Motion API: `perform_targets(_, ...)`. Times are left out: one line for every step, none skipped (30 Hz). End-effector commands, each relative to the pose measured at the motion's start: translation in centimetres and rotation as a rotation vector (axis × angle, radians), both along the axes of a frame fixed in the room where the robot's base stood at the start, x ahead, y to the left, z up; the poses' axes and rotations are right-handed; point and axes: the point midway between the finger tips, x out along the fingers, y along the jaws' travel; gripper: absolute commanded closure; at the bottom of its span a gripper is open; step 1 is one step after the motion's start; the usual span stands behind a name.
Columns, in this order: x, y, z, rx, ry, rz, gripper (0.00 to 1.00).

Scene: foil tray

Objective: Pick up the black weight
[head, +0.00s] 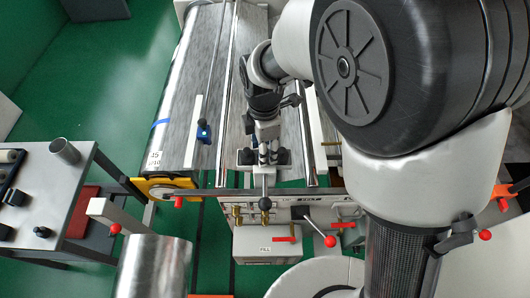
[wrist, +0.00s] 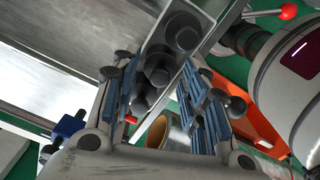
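A small black knobbed piece that looks like the black weight (head: 42,231) stands on the pale top of the side table (head: 62,190), at the left of the head view. My gripper (wrist: 165,68) shows in the wrist view with its two blue-padded fingers apart. Dark round shapes (wrist: 160,72) in a grey channel show beyond and between the fingers; I cannot tell what they are or whether they are touched. In the head view my arm reaches over the machine at centre, well right of the black piece. My fingertips are hard to make out there.
A metal cup (head: 65,152) and a dark rack (head: 10,170) with several pieces stand on the side table. A shiny metal cylinder (head: 155,265) rises in front. The machine has a long metal bed (head: 185,80) and a red-knobbed lever (head: 330,241). Green floor shows at upper left.

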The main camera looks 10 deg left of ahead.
Motion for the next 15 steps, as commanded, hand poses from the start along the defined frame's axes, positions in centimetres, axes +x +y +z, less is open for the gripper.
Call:
perform_targets(0.00, 0.00, 0.01, 0.000, 0.000, 0.000, 0.63)
perform_targets(0.00, 0.00, 0.02, 0.000, 0.000, 0.000, 0.65)
perform_targets(0.00, 0.00, 0.02, 0.000, 0.000, 0.000, 0.68)
perform_targets(0.00, 0.00, 0.02, 0.000, 0.000, 0.000, 0.70)
perform_targets(0.01, 0.01, 0.02, 0.000, 0.000, 0.000, 0.72)
perform_targets(0.00, 0.00, 0.02, 0.000, 0.000, 0.000, 0.74)
perform_targets(0.00, 0.00, 0.03, 0.000, 0.000, 0.000, 0.77)
perform_targets(0.00, 0.00, 0.03, 0.000, 0.000, 0.000, 0.79)
perform_targets(0.01, 0.01, 0.03, 0.000, 0.000, 0.000, 0.81)
perform_targets(0.01, 0.01, 0.03, 0.000, 0.000, 0.000, 0.83)
perform_targets(0.00, 0.00, 0.03, 0.000, 0.000, 0.000, 0.85)
perform_targets(0.00, 0.00, 0.03, 0.000, 0.000, 0.000, 0.88)
perform_targets(0.00, 0.00, 0.03, 0.000, 0.000, 0.000, 0.90)
perform_targets(0.00, 0.00, 0.03, 0.000, 0.000, 0.000, 0.92)
perform_targets(0.01, 0.01, 0.03, 0.000, 0.000, 0.000, 0.94)
